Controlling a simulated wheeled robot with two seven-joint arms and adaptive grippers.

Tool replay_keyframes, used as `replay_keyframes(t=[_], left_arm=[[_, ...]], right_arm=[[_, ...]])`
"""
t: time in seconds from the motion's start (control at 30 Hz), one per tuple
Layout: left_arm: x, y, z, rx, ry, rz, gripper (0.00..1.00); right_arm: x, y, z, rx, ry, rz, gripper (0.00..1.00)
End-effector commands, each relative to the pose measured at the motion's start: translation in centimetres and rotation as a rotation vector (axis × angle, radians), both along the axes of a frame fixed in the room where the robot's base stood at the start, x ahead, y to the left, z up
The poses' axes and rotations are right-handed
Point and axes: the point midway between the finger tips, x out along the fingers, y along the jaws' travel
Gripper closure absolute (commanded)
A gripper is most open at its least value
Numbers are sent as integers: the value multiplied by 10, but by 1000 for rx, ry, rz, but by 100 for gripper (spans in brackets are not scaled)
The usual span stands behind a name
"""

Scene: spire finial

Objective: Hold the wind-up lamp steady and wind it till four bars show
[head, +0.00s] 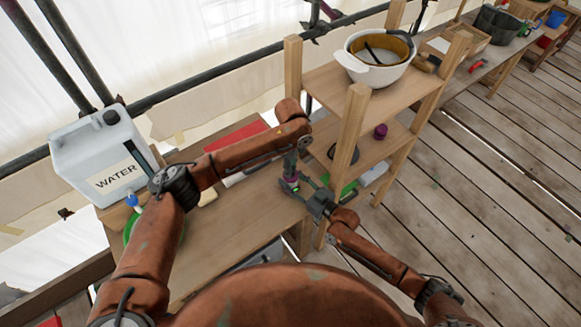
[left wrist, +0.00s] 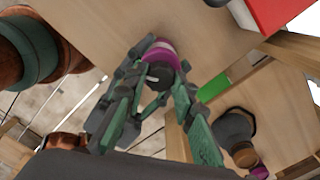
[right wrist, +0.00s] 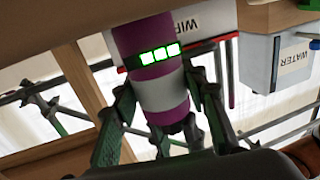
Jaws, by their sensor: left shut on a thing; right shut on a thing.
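The wind-up lamp (right wrist: 160,90) is a purple cylinder with a white band; three lit bars show on its dark display in the right wrist view. In the head view it is small and partly hidden between my grippers, at the right end of the bench. My left gripper (head: 290,180) is shut on it from above; the left wrist view shows the lamp (left wrist: 160,55) with its dark end between the fingers. My right gripper (head: 308,190) is shut on it from the right. Which part each gripper holds is partly hidden.
A wooden shelf unit (head: 352,130) stands close behind the grippers, with a white bowl (head: 375,68) on top. Bare bench lies in front of my left arm.

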Motion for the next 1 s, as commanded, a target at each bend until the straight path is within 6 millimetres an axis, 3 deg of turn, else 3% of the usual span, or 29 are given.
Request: replay_keyframes(t=[0.63, 0.67, 0.9, 1.0], left_arm=[[1, 0, 1, 0, -3, -54, 100], [1, 0, 1, 0, -3, -54, 75], [1, 0, 1, -1, -2, -53, 59], [0, 0, 0, 0, -1, -53, 58]], right_arm=[[-1, 0, -1, -1, 1, 1, 89], [-1, 0, -1, -1, 1, 1, 89], [-1, 0, -1, -1, 2, 1, 89], [-1, 0, -1, -1, 2, 1, 89]])
